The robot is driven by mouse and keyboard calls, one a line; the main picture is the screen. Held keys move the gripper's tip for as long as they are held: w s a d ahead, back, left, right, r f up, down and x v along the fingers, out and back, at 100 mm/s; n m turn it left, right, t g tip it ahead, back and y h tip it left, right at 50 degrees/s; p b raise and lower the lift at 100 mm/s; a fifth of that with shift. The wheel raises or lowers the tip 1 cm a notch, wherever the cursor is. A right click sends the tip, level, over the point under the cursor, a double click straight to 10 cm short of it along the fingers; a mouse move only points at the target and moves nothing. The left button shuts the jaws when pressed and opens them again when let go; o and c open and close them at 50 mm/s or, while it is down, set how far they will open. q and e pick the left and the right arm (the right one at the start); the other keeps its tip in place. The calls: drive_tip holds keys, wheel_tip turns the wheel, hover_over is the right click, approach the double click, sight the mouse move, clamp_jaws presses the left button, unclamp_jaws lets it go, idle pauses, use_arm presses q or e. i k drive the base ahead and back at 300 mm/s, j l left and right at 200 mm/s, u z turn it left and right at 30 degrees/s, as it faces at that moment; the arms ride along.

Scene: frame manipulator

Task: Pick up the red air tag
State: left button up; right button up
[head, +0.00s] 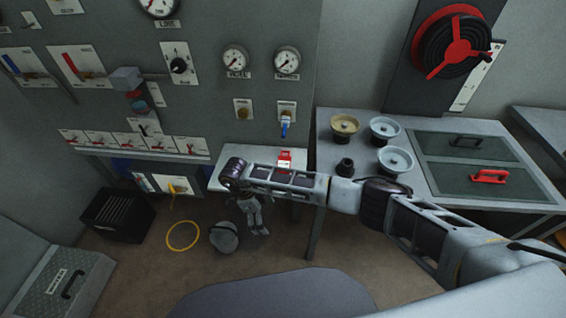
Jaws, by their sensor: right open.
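My right arm comes in from the right and reaches across in front of the shelf. My right gripper (254,226) hangs down below the shelf's front edge, left of and nearer than the tag, with its fingers apart and nothing between them. It is not touching the tag. My left gripper is not in view.
A blue-handled valve (284,128) sits on the panel above the tag. A grey table (432,203) with several bowls and a red handle (489,176) stands at the right. A black crate (117,214), yellow ring (183,236) and grey round object (223,238) are low at left.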

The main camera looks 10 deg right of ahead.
sight(284, 162)
drive_tip(key=i, duration=0.85)
